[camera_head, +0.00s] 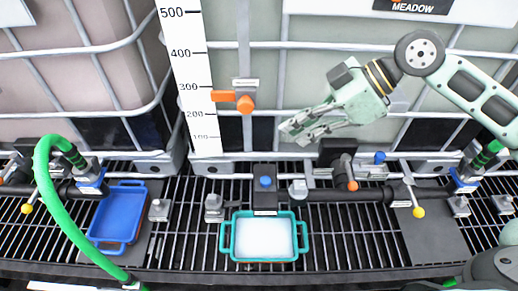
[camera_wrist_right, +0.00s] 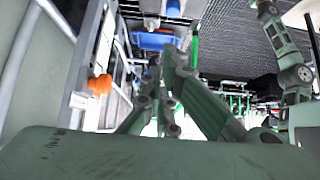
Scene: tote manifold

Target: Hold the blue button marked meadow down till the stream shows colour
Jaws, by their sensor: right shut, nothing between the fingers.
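A blue round button (camera_head: 265,182) sits on a black box at the centre of the grating, just behind the teal tray (camera_head: 226,240). No writing is readable on it. A sign reading MEADOW (camera_head: 413,6) hangs on the tank at top right. A second blue knob (camera_head: 380,157) is on the pipework to the right. My right gripper (camera_head: 291,133) is shut and empty, in the air above and right of the button, apart from it. Its fingers point left and down. No stream shows; the teal tray has a white bottom. My left gripper is not in view.
An orange valve (camera_head: 246,104) is on the tank front beside a level scale (camera_head: 197,70); it also shows in the right wrist view (camera_wrist_right: 100,84). A blue tray (camera_head: 120,212) lies left, near a green hose (camera_head: 50,190). Black pipes with yellow-knobbed valves (camera_head: 418,212) run along the grating.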

